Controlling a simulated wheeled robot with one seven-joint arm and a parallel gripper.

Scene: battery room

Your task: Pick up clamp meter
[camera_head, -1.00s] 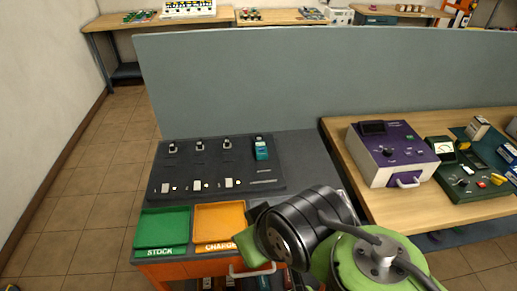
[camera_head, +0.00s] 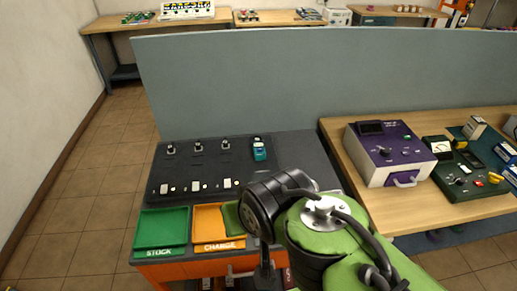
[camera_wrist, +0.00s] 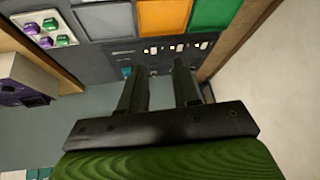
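A teal device with a dark top (camera_head: 259,150) lies at the right end of the black panel in the head view. It may be the clamp meter, but it is too small to be sure. In the wrist view a bit of teal (camera_wrist: 127,71) shows beside the left fingertip. My gripper (camera_wrist: 158,74) has its two dark fingers apart with nothing between them. Its fingers point toward the panel in the wrist view. In the head view my arm's wrist hides most of the gripper, above the orange tray's front right.
The black panel (camera_head: 207,178) has several bays with pale switches. A green STOCK tray (camera_head: 161,228) and an orange CHARGE tray (camera_head: 208,222) sit in front. A purple-topped box (camera_head: 389,150) and a green meter unit (camera_head: 466,172) stand on the wooden bench at right. A grey partition (camera_head: 300,80) rises behind.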

